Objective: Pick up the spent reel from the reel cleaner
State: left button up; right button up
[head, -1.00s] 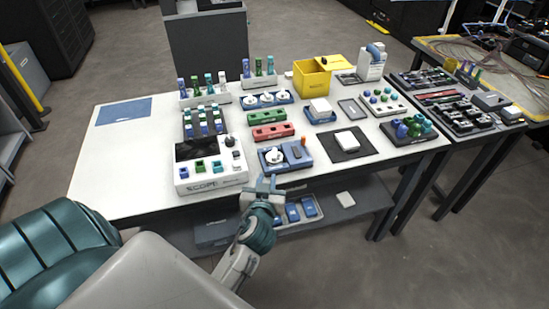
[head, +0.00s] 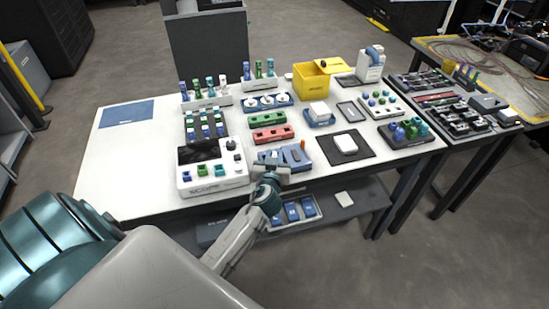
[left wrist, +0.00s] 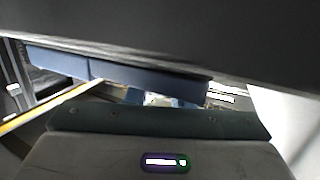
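The reel cleaner (head: 297,156) is a blue block near the front edge of the white table, with a small orange part at its right. My left gripper (head: 270,166) is at the front left of the cleaner and covers much of that side. The spent reel, a white disc on the cleaner's left half in the earlier head view, is now mostly hidden behind my gripper. I cannot tell whether the fingers touch it or how far they are apart. The left wrist view is mostly dark, with a blue slab I cannot identify. My right gripper is not in view.
A white splicer (head: 212,172) stands close on the left. Red (head: 272,134) and green (head: 266,121) blocks lie behind the cleaner. A black mat (head: 371,147) with a white pad is on the right. A tray of blue items (head: 293,212) sits on the lower shelf.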

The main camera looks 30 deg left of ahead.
pick_arm(q)
grip_shut()
jog(key=shift+r, duration=0.15)
